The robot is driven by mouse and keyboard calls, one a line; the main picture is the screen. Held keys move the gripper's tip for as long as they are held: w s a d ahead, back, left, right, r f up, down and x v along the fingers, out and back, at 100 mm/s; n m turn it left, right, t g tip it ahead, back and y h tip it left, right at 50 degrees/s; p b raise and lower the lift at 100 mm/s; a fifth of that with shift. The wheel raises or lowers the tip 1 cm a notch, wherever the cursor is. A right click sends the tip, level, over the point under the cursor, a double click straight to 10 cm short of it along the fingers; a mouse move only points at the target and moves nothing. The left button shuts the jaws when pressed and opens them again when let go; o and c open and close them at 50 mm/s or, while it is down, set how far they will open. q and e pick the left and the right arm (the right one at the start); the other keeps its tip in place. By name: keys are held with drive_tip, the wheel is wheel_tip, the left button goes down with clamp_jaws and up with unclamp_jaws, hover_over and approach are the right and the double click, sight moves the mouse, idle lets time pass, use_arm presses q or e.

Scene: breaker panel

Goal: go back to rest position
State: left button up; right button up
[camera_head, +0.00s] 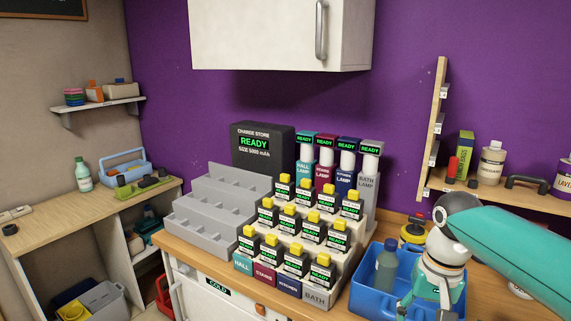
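My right arm comes in from the right, with a teal link and a pale wrist. Its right gripper (434,298) points down over the right part of a blue bin (366,302), and its fingertips are cut off or hidden, so I cannot tell whether it is open. My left gripper is not in view. A tiered rack holds several black modules (295,262) with yellow tops and green-lit displays. Its front labels include HALL, STAIRS and BATH. Behind it stand several labelled lamp units (348,165) reading READY.
An empty grey stepped rack (208,203) stands left of the modules, before a black charge store box (262,150). A grey-green bottle (386,268) stands in the blue bin. A white wall cabinet (270,35) hangs above. A wooden shelf (500,193) with containers is at right.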

drive_tip(key=s+a+f+n+y, duration=0.1)
drive_tip(key=a+f, duration=0.3)
drive_tip(key=f, duration=0.8)
drive_tip(key=s+a+f+n+y, duration=0.1)
drive_tip(key=a+f, duration=0.3)
drive_tip(key=f, duration=0.9)
drive_tip(key=s+a+f+y, duration=0.1)
drive_tip(key=s+a+f, duration=0.3)
drive_tip(key=s+f, duration=1.1)
drive_tip(key=shift+s+m, duration=0.3)
drive_tip(key=shift+s, duration=0.5)
drive_tip(key=shift+c, duration=1.5)
drive_tip(key=shift+d, duration=0.15)
